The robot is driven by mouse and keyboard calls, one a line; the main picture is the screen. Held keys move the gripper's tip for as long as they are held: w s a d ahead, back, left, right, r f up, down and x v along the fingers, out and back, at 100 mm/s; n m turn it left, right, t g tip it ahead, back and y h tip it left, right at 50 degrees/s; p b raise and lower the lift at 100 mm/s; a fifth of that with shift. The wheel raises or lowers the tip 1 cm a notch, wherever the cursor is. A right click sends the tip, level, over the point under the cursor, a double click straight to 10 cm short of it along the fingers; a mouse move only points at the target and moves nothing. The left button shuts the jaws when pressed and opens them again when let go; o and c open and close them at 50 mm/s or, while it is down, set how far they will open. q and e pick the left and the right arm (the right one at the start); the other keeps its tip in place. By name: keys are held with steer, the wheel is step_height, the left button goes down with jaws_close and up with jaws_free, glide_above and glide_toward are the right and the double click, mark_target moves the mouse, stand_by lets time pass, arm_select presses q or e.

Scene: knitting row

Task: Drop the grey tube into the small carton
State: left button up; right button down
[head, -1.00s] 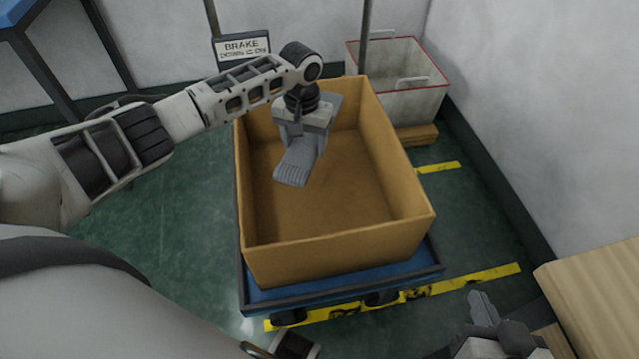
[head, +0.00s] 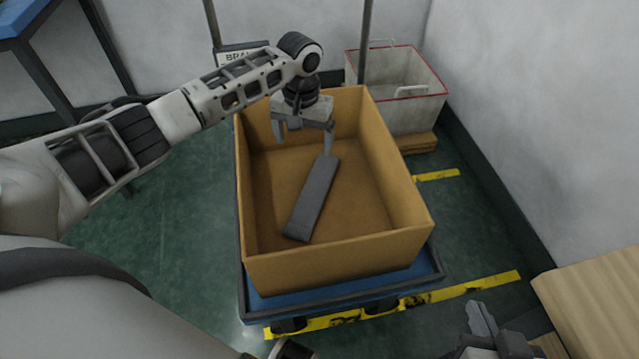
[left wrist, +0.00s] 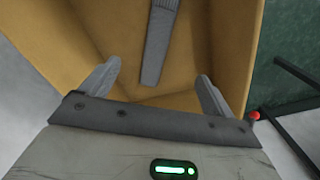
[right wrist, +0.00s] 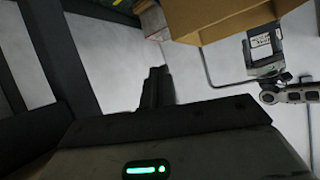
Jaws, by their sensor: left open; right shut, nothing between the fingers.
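The grey tube (head: 313,199) looks long and flattened. It is inside the tan carton (head: 330,258), slanted across the floor and apparently lying on it. It also shows in the left wrist view (left wrist: 160,42), clear of the fingers. My left gripper (head: 304,138) is open and empty, pointing down inside the back part of the carton, above the far end of the tube. Its spread fingers show in the left wrist view (left wrist: 157,90). My right gripper (head: 483,322) is shut and empty at the lower right, away from the carton; its closed fingers show in the right wrist view (right wrist: 156,88).
The carton stands on a blue cart (head: 345,293) with dark edges. A white bin with a red rim (head: 415,108) stands behind it at the right. A wooden surface (head: 595,300) is at the lower right. A sign (head: 240,55) is behind my left arm. Green floor is open to the left.

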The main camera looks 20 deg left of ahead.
arm_select(q)
step_height(320, 180, up, 12)
steer(key=p, duration=0.1)
steer(key=shift+p, duration=0.4)
arm_select(e)
steer(key=shift+d+r, duration=0.1)
steer(key=shift+r, duration=0.4)
arm_select(q)
steer(key=shift+f, duration=0.15)
steer(key=s+d+f+m+t+h+p, duration=0.35)
steer(key=s+d+f, duration=0.55)
steer(key=d+f, duration=0.45)
steer(key=s+r+t+p, duration=0.1)
steer(key=s+r+t, duration=0.1)
steer(key=s, duration=0.4)
steer(key=s+r+t+p, duration=0.2)
steer(key=s+r+t, duration=0.1)
steer(key=s+t, duration=0.2)
steer(key=shift+s+a, duration=0.45)
steer(key=shift+s, duration=0.35)
arm_select(e)
steer(key=shift+d+r+g+h, duration=0.15)
steer(key=shift+r+g, duration=0.15)
steer(key=shift+r, duration=0.3)
steer(key=shift+d+r+g+h, duration=0.15)
steer(key=shift+r+g, duration=0.15)
steer(key=shift+r, duration=0.25)
steer(key=shift+s, duration=0.1)
